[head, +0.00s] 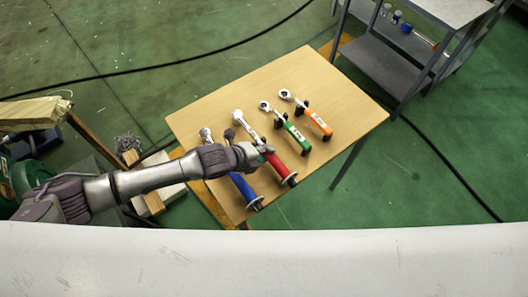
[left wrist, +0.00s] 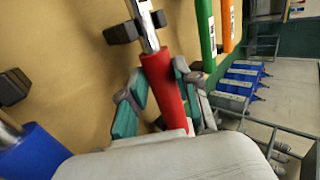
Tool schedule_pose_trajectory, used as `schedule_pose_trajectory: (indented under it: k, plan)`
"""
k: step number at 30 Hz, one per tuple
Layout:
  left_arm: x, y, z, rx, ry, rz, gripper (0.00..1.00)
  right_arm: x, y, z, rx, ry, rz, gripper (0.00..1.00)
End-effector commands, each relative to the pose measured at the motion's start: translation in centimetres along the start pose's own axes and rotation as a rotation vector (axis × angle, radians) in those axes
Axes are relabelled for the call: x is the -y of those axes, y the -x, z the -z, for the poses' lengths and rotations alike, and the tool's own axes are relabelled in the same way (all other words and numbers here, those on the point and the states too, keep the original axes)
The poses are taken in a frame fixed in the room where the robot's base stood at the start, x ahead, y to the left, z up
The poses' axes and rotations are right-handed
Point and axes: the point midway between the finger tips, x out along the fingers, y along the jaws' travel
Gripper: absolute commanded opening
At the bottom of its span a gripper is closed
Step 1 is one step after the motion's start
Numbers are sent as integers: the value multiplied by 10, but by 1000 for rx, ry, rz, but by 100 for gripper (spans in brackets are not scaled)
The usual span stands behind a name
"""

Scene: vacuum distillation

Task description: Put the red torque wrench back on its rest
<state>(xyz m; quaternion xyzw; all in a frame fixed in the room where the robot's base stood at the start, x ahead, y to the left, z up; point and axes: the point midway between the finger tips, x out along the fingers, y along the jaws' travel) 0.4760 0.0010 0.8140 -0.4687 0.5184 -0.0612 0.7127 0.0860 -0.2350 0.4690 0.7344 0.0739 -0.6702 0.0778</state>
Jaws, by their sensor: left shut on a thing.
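The red torque wrench has a red handle (head: 278,166) and a silver shaft and head (head: 239,117). It lies along or just above the wooden table, its head pointing away from me. My left gripper (head: 264,150) is shut on its handle. In the left wrist view, the fingers (left wrist: 160,100) stand on both sides of the red handle (left wrist: 162,68). Dark rest blocks (left wrist: 121,31) show on both sides of its shaft near the handle. I cannot tell whether the shaft touches them. The right gripper is not in view.
On the wooden table (head: 335,85), a blue wrench (head: 243,188) lies left of the red one; green (head: 297,136) and orange (head: 318,121) wrenches lie to its right on dark rests. A grey shelf cart (head: 390,68) stands beyond the table. The table's far part is clear.

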Motion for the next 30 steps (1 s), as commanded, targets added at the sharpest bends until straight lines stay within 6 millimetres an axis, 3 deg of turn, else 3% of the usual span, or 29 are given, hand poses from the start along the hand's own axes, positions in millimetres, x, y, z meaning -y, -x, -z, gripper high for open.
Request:
schedule_pose_trajectory:
  k: [9, 10, 15, 25, 30]
  plan:
    - [2, -1, 0, -2, 2, 6, 0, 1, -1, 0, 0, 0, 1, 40]
    - [2, -1, 0, -2, 2, 6, 33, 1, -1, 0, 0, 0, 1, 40]
    - [1, -1, 0, -1, 2, 4, 61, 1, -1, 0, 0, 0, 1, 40]
    - [-4, 0, 0, 0, 3, -6, 61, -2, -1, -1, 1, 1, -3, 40]
    - [-3, 20, -1, 0, 2, -2, 61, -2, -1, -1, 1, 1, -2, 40]
